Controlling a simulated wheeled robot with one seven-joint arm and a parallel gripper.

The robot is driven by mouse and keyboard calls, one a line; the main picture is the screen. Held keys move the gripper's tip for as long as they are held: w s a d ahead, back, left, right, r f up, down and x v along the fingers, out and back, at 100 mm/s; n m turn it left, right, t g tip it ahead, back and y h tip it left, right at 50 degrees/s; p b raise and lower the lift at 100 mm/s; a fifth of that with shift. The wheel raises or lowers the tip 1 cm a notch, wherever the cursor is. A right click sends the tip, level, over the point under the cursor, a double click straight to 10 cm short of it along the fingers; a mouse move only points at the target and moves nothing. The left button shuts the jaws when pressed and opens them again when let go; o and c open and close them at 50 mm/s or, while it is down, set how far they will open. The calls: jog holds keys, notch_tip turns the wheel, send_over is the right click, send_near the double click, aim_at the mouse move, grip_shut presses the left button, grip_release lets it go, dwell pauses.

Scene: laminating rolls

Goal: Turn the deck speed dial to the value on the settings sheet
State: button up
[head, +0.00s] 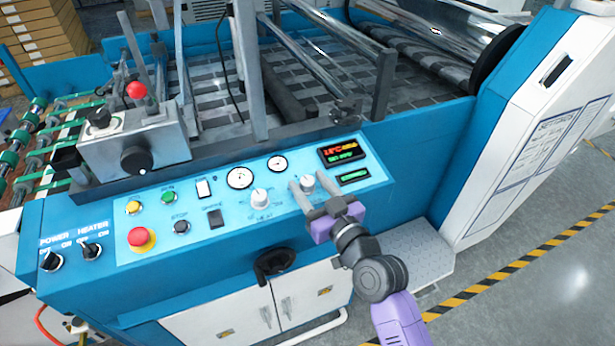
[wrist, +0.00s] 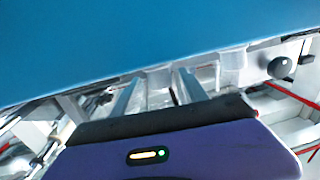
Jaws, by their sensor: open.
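The blue control panel carries two white dials. The right dial (head: 308,183) is at my gripper's fingertips, and its label is hidden. The left dial (head: 260,195) has a label too small to read surely. My gripper (head: 311,191) is open, its two grey fingers reaching up-left over the panel around or just beside the right dial; contact cannot be told. In the wrist view, the fingers (wrist: 157,82) are apart with nothing seen between them, and a blue surface fills the top. Printed sheets (head: 562,135) are on the white side cabinet; their text is not legible.
A digital display (head: 342,150) and a small green readout (head: 353,176) are right of the dials. Two gauges (head: 240,178), a red emergency button (head: 141,238) and several smaller buttons are left. A black handle (head: 274,263) is below. Rollers and metal posts stand behind the panel.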

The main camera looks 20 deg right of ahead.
jog(key=shift+w+a, duration=0.1)
jog(key=shift+w, duration=0.65)
grip_shut()
jog(key=shift+f+y+b, duration=0.25)
jog(key=shift+y+b, duration=0.15)
jog(key=shift+b, duration=0.7)
